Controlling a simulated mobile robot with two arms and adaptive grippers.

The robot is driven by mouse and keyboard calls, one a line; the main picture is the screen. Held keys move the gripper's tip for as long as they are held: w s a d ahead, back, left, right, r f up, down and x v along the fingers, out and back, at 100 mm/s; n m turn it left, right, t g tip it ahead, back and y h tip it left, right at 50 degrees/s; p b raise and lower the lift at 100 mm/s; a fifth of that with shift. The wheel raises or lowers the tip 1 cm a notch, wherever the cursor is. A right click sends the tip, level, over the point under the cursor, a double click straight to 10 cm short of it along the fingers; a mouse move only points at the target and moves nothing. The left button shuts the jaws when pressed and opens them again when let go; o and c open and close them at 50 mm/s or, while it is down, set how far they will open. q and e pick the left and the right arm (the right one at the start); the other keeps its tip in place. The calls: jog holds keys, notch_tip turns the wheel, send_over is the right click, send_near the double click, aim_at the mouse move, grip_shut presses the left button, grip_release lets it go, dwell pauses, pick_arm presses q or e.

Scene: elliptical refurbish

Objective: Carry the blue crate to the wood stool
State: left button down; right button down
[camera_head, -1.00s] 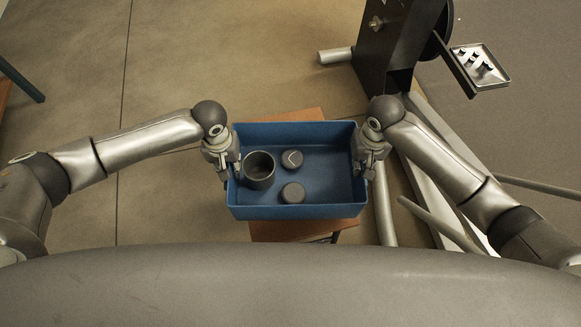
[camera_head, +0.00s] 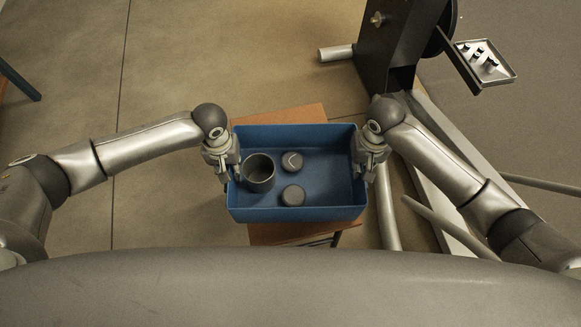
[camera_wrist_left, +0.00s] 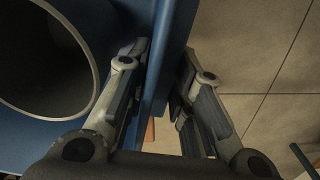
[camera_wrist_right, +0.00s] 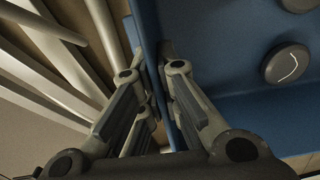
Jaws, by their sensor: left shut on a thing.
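The blue crate (camera_head: 297,214) is upright between my two grippers in the head view, holding a dark cup (camera_head: 259,173) and two round dark lidded items (camera_head: 292,161) (camera_head: 293,196). The wood stool (camera_head: 285,116) is beneath the crate, its top showing behind and in front of it. I cannot tell whether the crate rests on it or hangs above. My left gripper (camera_head: 232,174) is shut on the crate's left wall, one finger each side. My right gripper (camera_head: 365,172) has its fingers closed about the right wall, also in the right wrist view (camera_wrist_right: 160,100).
A black machine (camera_head: 393,45) with pale metal legs (camera_head: 436,190) stands close to the right of the crate. The floor (camera_head: 165,80) to the left is clear, with a dark-legged piece of furniture (camera_head: 20,82) at the far left.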

pick_arm(q)
jog(key=shift+a+f+b, duration=0.15)
jog(key=shift+f+b, duration=0.3)
jog(key=shift+f, duration=0.2)
pick_arm(e)
jog(key=shift+d+f, duration=0.1)
jog(key=shift+f, duration=0.5)
pick_arm(q)
jog(key=c, duration=1.7)
grip_release()
pick_arm(e)
jog(key=c, duration=2.1)
grip_release()
jog(key=shift+f, duration=0.1)
pick_arm(q)
jog(key=o, duration=0.4)
pick_arm(e)
jog(key=o, duration=0.5)
jog(key=shift+c, duration=0.2)
pick_arm(q)
jog(key=shift+r, duration=0.15)
pick_arm(e)
notch_tip(320, 180, up, 12)
jog(key=shift+r, duration=0.1)
pick_arm(q)
notch_tip(320, 180, up, 12)
jog(key=shift+f, duration=0.15)
